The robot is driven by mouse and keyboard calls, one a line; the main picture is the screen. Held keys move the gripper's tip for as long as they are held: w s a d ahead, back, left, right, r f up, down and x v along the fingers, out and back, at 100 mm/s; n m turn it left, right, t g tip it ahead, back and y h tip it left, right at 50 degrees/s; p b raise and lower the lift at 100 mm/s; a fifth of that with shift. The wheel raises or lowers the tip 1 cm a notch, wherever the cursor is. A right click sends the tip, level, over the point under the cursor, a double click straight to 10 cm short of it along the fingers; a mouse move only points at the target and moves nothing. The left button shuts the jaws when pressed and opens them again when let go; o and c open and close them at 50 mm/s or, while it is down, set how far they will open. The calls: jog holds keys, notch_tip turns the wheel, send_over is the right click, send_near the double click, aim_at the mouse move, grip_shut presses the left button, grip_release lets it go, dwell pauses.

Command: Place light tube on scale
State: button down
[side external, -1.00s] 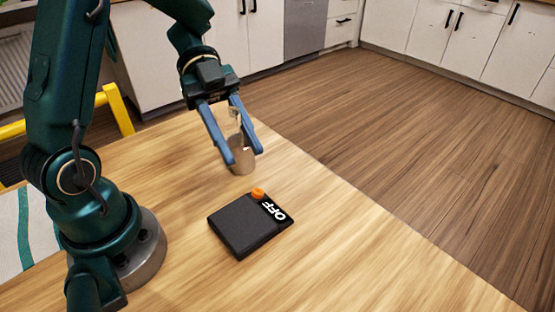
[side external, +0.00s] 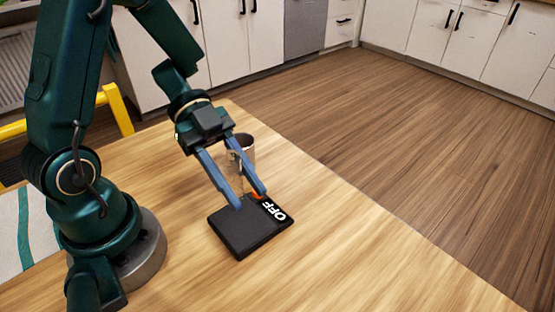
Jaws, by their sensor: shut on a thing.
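The scale (side external: 240,232) is a flat black slab on the wooden table, with "OFF" in white on its right side. My gripper (side external: 252,203) points down at a slant over the scale's far edge. Its blue fingers are shut on the light tube (side external: 231,172), a pale, see-through shape between them. The tube's outline is hard to make out, and I cannot tell whether it touches the scale.
A brownish metal cup (side external: 248,147) stands behind my gripper, its lower part hidden by the right finger. The table (side external: 350,260) is clear to the right and front of the scale. Its far edge drops to the floor.

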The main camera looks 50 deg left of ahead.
aim_at(239, 197)
jog(key=shift+x, duration=0.85)
jog(key=shift+f, duration=2.1)
jog(key=shift+f, duration=0.1)
jog(key=c, duration=0.5)
grip_release()
